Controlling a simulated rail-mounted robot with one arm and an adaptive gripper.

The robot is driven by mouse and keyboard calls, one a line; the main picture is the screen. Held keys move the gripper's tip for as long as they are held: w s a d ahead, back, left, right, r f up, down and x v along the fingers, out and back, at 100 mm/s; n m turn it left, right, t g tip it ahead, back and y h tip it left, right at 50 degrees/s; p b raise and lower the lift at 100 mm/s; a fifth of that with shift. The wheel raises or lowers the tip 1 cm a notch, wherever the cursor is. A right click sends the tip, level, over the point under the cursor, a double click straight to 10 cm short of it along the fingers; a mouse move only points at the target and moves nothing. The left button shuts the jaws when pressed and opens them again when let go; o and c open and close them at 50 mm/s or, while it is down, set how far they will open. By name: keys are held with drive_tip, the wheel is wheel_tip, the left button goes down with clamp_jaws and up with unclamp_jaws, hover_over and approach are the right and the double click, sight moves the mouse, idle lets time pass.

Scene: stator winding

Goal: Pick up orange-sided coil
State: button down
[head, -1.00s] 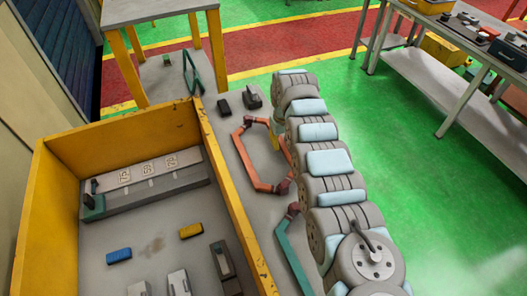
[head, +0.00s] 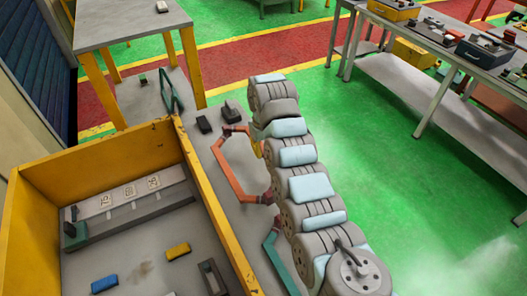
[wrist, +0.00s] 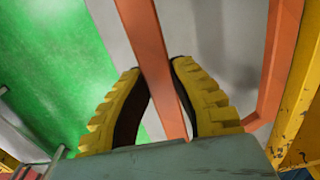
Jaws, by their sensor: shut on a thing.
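The orange-sided coil (head: 228,170) lies on the grey surface between the yellow-walled bin and my arm in the head view. It has dark reddish-brown corners, and its right part is hidden behind my arm. In the wrist view, one orange side (wrist: 158,60) of it runs between the yellow ridged fingers of my gripper (wrist: 157,75), which are shut on it. A second orange side (wrist: 282,55) shows at right, outside the fingers. In the head view my gripper is mostly hidden by my arm. I cannot tell whether the coil is clear of the surface.
A green-sided coil (head: 282,262) lies nearer, partly under my arm. The yellow bin wall (head: 205,195) stands left of the coils. Open green floor (head: 400,190) is at right.

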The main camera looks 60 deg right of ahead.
drive_tip(key=shift+s+a+r+p, duration=0.35)
drive_tip(key=shift+s+a+r, duration=0.1)
drive_tip(key=shift+r, duration=0.35)
drive_tip(key=shift+s+a+r+p, duration=0.4)
drive_tip(key=shift+s+a+r, duration=0.1)
drive_tip(key=shift+r, duration=0.3)
drive_tip(key=shift+s+a+r+p, duration=0.35)
drive_tip(key=shift+s+a+r, duration=0.1)
drive_tip(key=shift+r, duration=0.35)
drive_tip(key=shift+s+a, duration=0.3)
drive_tip(key=shift+a, duration=0.15)
drive_tip(key=p, duration=0.1)
drive_tip(key=a+r+p, duration=0.1)
drive_tip(key=p, duration=0.1)
drive_tip(key=shift+s+a+r, duration=0.15)
drive_tip(key=shift+s+r, duration=0.1)
